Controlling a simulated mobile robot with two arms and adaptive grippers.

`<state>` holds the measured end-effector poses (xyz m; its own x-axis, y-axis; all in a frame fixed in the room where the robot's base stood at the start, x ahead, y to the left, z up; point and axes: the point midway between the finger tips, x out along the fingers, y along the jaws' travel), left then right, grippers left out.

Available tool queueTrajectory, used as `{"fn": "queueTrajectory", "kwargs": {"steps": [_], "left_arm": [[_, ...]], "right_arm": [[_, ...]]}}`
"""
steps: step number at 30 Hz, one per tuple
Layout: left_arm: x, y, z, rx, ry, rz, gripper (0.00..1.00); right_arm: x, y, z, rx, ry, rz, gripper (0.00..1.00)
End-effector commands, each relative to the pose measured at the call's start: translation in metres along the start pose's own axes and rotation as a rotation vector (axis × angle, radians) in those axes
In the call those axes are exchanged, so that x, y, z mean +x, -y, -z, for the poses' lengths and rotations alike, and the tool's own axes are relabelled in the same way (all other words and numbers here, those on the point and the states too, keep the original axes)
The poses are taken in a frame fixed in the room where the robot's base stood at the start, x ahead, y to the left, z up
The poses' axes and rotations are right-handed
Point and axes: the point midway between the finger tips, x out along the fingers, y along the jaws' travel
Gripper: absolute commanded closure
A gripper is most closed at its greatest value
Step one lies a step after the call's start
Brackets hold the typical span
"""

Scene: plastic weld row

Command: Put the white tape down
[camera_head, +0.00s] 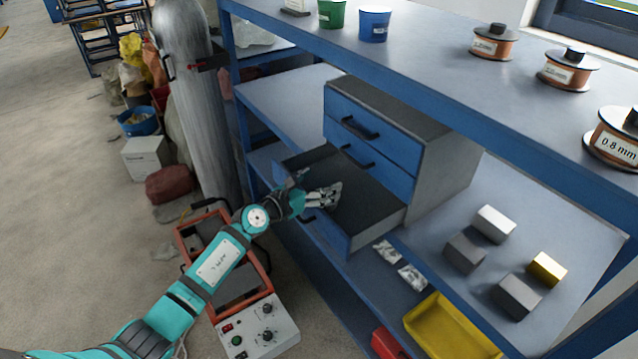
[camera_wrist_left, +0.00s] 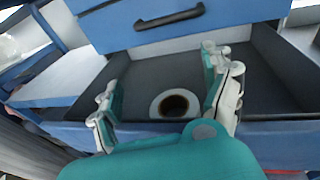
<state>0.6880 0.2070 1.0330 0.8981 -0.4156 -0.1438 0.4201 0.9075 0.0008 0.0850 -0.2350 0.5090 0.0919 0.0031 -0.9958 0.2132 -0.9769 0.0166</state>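The white tape (camera_wrist_left: 157,106) is a white ring with a dark centre. In the left wrist view it lies flat on the floor of an open grey drawer (camera_wrist_left: 262,88), near the drawer's front wall. My left gripper (camera_wrist_left: 163,76) is open above it, fingers spread on either side, and nothing is held between them. In the head view my left gripper (camera_head: 325,196) reaches into the pulled-out bottom drawer (camera_head: 372,208) of a blue-fronted cabinet. The tape cannot be made out there. My right gripper is not in view.
The cabinet (camera_head: 452,165) stands on a blue shelf unit. Metal blocks (camera_head: 492,224) and a yellow bin (camera_head: 450,328) are to the right. Wire spools (camera_head: 570,68) and cups (camera_head: 374,24) stand on the top shelf. A gas cylinder (camera_head: 190,100) and a welding unit (camera_head: 258,330) are left.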

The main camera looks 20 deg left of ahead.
Motion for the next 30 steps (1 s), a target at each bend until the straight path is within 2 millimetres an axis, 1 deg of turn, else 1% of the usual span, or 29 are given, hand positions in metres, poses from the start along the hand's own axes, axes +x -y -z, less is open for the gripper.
{"fn": "queueTrajectory", "kwargs": {"steps": [1, 8, 11, 14, 15, 18, 24, 27, 30], "left_arm": [[0.000, 0.003, 0.006, 0.000, -0.011, 0.006, 0.12], [0.000, 0.004, 0.007, -0.001, -0.014, 0.008, 0.12], [-0.001, 0.004, 0.002, -0.001, -0.014, 0.008, 0.12], [-0.003, 0.004, -0.012, -0.003, -0.012, 0.008, 0.12], [-0.012, 0.003, -0.004, -0.001, -0.015, 0.006, 0.12], [-0.035, 0.003, -0.006, 0.002, -0.013, 0.007, 0.12], [-0.080, 0.002, -0.005, 0.001, -0.010, 0.005, 0.12], [-0.098, 0.002, -0.007, 0.001, -0.009, 0.005, 0.12], [-0.111, 0.001, -0.007, 0.000, -0.008, 0.004, 0.12]], "right_arm": [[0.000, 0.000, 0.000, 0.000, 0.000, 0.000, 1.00], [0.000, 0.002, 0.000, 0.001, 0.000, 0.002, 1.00], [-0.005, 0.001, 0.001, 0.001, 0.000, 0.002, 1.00], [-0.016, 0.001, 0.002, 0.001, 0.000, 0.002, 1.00], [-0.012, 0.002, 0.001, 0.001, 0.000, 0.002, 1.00], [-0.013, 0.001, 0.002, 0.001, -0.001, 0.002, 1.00], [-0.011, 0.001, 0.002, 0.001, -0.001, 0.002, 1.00], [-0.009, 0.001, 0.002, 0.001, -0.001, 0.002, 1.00], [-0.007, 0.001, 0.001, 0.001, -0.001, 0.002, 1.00]]}}
